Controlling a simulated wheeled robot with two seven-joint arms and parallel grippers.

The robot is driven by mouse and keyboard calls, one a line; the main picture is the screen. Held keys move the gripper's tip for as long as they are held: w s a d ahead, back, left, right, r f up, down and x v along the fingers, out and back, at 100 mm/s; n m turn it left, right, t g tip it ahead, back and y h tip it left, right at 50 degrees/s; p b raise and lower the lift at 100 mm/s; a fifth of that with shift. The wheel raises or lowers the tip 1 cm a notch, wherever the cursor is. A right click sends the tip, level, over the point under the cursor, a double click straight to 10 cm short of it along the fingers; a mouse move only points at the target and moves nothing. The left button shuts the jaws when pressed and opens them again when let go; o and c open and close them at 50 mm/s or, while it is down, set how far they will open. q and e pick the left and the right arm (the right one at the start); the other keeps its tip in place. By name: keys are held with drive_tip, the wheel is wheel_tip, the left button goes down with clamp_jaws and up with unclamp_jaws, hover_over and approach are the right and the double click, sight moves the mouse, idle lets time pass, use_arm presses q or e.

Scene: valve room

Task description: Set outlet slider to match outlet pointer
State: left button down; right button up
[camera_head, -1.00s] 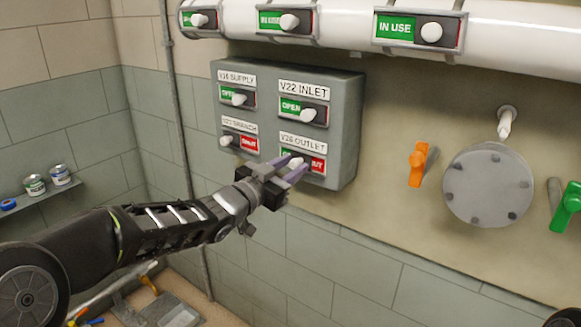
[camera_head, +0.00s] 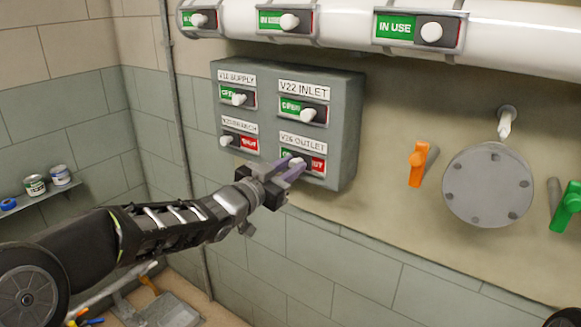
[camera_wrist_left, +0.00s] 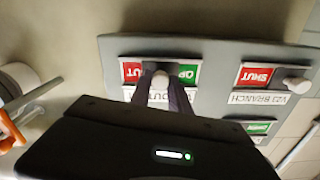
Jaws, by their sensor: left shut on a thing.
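The V26 OUTLET slider is at the lower right of the grey panel (camera_head: 346,130), under its white label (camera_head: 302,143). Its white knob (camera_head: 298,162) stands near the middle of the slot, with green to its left and red SHUT to its right. My left gripper (camera_head: 297,169) is shut on the knob, its purple fingers either side. The left wrist view shows the knob (camera_wrist_left: 160,80) upside down between the fingers, with red at left and green at right. No pointer labelled outlet can be made out. My right gripper is out of view.
The other sliders are V22 INLET (camera_head: 307,114), supply (camera_head: 238,99) and branch (camera_head: 227,141). An orange handle (camera_head: 418,163), a round bolted cover (camera_head: 488,185) and a green handle (camera_head: 570,205) are to the right. A white pipe (camera_head: 340,28) runs above.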

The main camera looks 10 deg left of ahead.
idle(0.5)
use_arm(q)
drive_tip(key=shift+w+a+r+p, duration=0.15)
drive_tip(key=shift+a+p, duration=0.15)
drive_tip(key=shift+p, duration=0.05)
drive_tip(key=a, duration=0.1)
drive_tip(key=w+a+p, duration=0.1)
drive_tip(key=shift+a, duration=0.3)
drive_tip(key=c, duration=1.2)
unclamp_jaws()
